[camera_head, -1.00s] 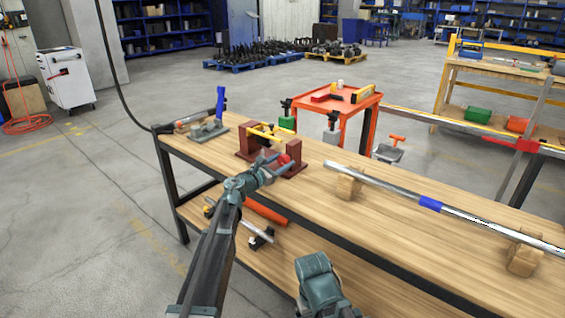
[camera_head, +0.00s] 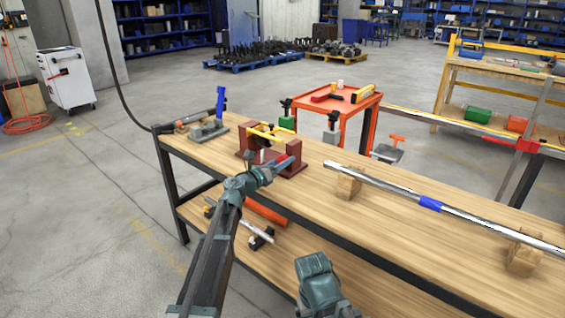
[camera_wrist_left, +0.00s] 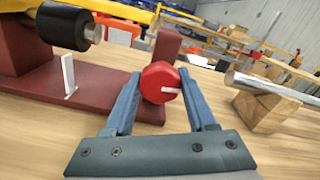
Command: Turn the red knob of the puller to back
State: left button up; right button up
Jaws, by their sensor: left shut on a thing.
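The puller (camera_head: 292,168) is a dark red frame with yellow parts on the wooden workbench. In the left wrist view, its red knob (camera_wrist_left: 158,80) is a faceted knob with a white mark pointing right. My left gripper (camera_head: 280,163) reaches the puller's front; in the left wrist view its two blue fingers (camera_wrist_left: 163,88) are shut on the knob from either side. A thin white upright pointer (camera_wrist_left: 68,74) stands on the dark red base (camera_wrist_left: 105,80), left of the knob. In the head view the gripper mostly hides the knob. My right gripper's fingers do not show.
A long metal bar (camera_head: 385,187) with a blue band rests on wooden blocks (camera_head: 348,186) at right. A blue-handled tool (camera_head: 220,104) stands on the bench's left end. An orange cart (camera_head: 350,115) stands behind the bench.

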pick_arm(q)
jog(key=n, duration=1.1)
jog(key=shift+n, duration=0.4)
jog(key=n, duration=0.5)
jog(key=shift+n, duration=0.3)
jog(key=n, duration=1.1)
jog(key=shift+s+n, duration=0.1)
jog(key=shift+n, duration=0.2)
jog(key=n, duration=0.6)
jog(key=shift+f, duration=0.1)
jog(key=n, duration=0.6)
jog(key=shift+n, duration=0.4)
jog(key=n, duration=0.5)
jog(key=shift+s+n, duration=0.1)
jog(key=shift+n, duration=0.3)
